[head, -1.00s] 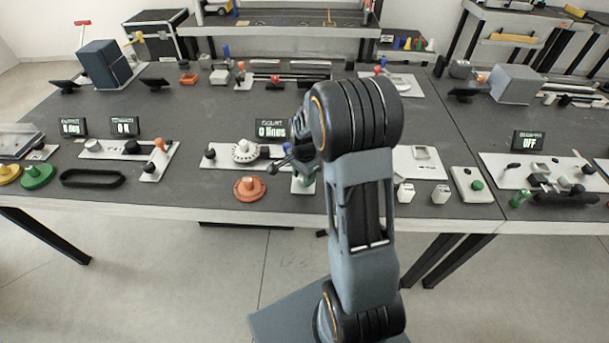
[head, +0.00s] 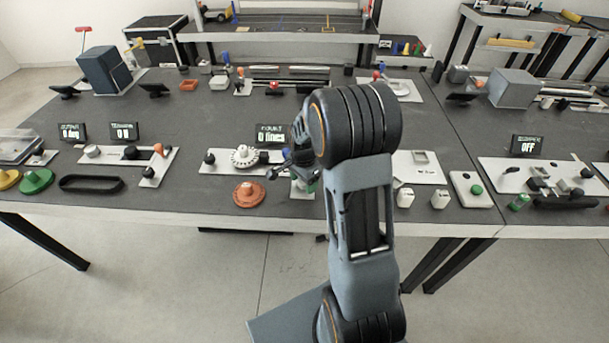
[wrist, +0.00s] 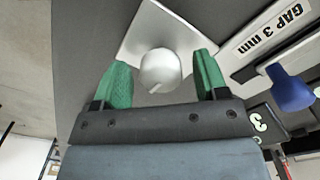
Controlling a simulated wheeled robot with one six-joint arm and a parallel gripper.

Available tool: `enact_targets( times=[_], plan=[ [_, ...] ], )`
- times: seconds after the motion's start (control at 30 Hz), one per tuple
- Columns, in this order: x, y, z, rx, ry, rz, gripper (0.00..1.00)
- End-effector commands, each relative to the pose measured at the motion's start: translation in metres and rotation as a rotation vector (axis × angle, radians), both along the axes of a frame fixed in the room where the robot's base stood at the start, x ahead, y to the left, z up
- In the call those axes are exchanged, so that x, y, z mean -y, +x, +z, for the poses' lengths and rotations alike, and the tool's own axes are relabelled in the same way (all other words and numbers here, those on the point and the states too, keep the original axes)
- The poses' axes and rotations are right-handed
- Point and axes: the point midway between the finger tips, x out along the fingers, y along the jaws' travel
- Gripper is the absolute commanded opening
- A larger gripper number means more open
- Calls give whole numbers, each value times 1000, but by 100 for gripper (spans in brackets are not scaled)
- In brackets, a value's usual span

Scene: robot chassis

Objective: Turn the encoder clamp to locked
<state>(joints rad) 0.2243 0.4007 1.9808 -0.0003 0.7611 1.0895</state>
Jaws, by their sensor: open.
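A pale grey round knob (wrist: 161,70) with a thin slot or line on it stands on a white plate (wrist: 150,35) in the wrist view. It lies between the two green fingertips of my gripper (wrist: 160,78), which are apart with room on both sides. I cannot tell whether this knob is the encoder clamp. In the head view my gripper (head: 304,184) is over the table's front part, partly hidden by my arm. Left of it is a white notched dial (head: 245,157) on a plate, below a display (head: 272,135) reading 0 lines.
A blue knob (wrist: 291,88) and a label reading GAP 3 mm (wrist: 270,45) are right of the plate in the wrist view. An orange disc (head: 249,193) lies near the front edge. White blocks (head: 405,198) stand right of my arm, which hides the table behind it.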

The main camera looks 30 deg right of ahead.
Motion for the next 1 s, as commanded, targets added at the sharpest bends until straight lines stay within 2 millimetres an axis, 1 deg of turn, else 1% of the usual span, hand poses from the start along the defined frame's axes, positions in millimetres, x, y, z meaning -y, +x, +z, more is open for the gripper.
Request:
enact_targets(
  times=[0.17,0.4,0.6,0.8,1.0],
  plan=[
    [1,1,19,4,-1,-1,67],
    [1,0,69,6,-2,-1,67],
    [1,0,106,4,-1,-1,67],
    [1,0,129,3,-1,-1,67],
    [1,-1,137,0,0,-1,67]
  ],
)
